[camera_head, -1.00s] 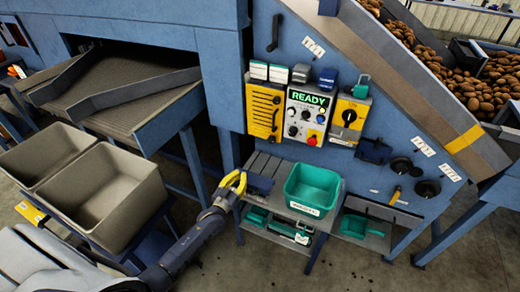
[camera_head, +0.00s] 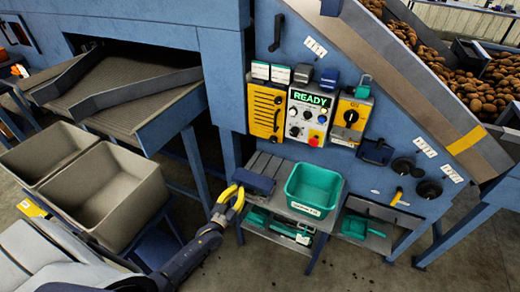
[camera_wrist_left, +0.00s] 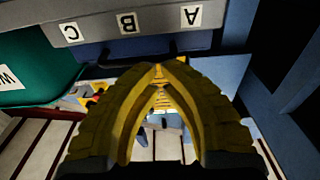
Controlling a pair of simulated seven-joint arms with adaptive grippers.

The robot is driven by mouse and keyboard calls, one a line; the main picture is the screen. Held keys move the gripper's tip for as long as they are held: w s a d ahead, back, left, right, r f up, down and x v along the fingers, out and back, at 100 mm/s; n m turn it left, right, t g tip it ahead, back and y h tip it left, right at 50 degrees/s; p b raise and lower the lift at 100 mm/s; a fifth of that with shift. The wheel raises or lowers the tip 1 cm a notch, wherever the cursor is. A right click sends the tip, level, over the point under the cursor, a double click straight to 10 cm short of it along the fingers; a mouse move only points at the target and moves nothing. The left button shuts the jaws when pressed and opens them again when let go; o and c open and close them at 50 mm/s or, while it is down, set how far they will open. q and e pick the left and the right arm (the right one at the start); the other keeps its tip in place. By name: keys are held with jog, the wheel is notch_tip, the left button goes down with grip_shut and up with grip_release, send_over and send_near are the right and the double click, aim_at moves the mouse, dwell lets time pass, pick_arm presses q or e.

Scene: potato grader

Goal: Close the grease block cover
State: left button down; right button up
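I cannot tell for certain which part is the grease block cover. A dark blue flap-like part (camera_head: 374,152) sticks out from the machine wall right of the control panel. My right gripper is not in view.
The control panel (camera_head: 308,115) reads READY. Two grey tubs (camera_head: 125,190) stand at the left. A teal scoop (camera_head: 362,229) lies on the small right shelf. Open floor lies at the lower right.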

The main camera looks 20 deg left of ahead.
pick_arm(q)
jog(key=shift+f, duration=0.1)
dwell(0.5)
jog(key=s+d+f+m+g, duration=0.1)
jog(key=s+f+g, duration=0.2)
jog(key=s+f, duration=0.55)
jog(key=s+d+f+m+g, duration=0.1)
jog(key=s+f+g, duration=0.3)
jog(key=f, duration=0.7)
jog(key=s+d+f+m+g, duration=0.1)
jog(key=s+f+g, duration=0.1)
jog(key=s+f, duration=0.7)
jog(key=s+d+f+g, duration=0.2)
jog(key=s+f+g, duration=0.1)
jog(key=s, duration=0.8)
jog(key=s+d+f+g, duration=0.2)
jog(key=s+f, duration=0.3)
jog(key=s, duration=0.5)
jog(key=s+d+f+g, duration=0.3)
jog(key=s+d+f, duration=0.1)
jog(key=s, duration=0.7)
jog(key=shift+s+f+m+g, duration=0.3)
jog(key=shift+m, duration=0.1)
